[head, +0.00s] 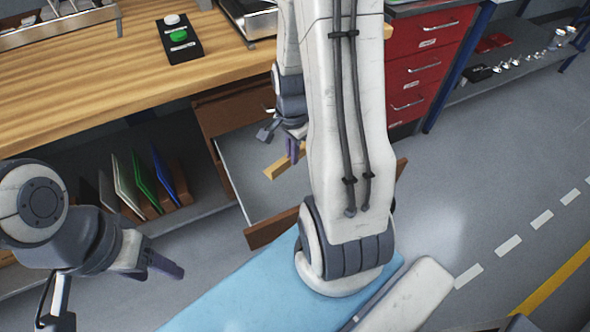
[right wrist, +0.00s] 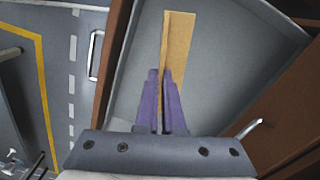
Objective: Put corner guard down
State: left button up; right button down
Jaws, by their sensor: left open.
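The corner guard (head: 281,167) is a tan, L-shaped strip. It is inside or just over the open drawer (head: 236,160); I cannot tell whether it touches the drawer floor. In the right wrist view the guard (right wrist: 180,45) runs away from between my purple fingers. My right gripper (head: 292,150) points down into the drawer, and in its wrist view (right wrist: 161,90) the fingers are close together on one thin flange of the guard. My right arm hides part of the drawer. My left gripper (head: 168,268) is open and empty, away from the drawer at lower left.
The wooden workbench (head: 110,60) bears a black button box (head: 179,40) with a green button. Upright folders (head: 143,180) stand on the shelf below. A red drawer cabinet (head: 424,65) is at the right of the bench. Floor at right is clear.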

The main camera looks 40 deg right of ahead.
notch_tip(320, 180, down, 6)
jog(key=s+d+m+b, duration=0.2)
jog(key=m+b, duration=0.1)
jog(key=b, duration=0.2)
jog(key=w+f+b, duration=0.1)
jog(key=w+f, duration=0.1)
jog(key=w, duration=0.1)
jog(key=w+d+f+b, duration=0.1)
jog(key=w+f, duration=0.1)
jog(key=w, duration=0.2)
jog(key=w+d+f, duration=0.1)
jog(key=w+f, duration=0.1)
jog(key=w, duration=0.2)
jog(key=shift+w+f+b, duration=0.15)
jog(key=shift+f+b, duration=0.25)
pick_arm(q)
notch_tip(320, 180, down, 11)
jog(key=b, duration=0.1)
jog(key=shift+f, duration=0.2)
pick_arm(e)
jog(key=shift+f+m, duration=0.3)
jog(key=shift+f, duration=1.65)
pick_arm(q)
jog(key=shift+b, duration=0.3)
pick_arm(e)
jog(key=shift+f, duration=0.1)
jog(key=c, duration=1)
grip_release()
jog(key=shift+c, duration=0.2)
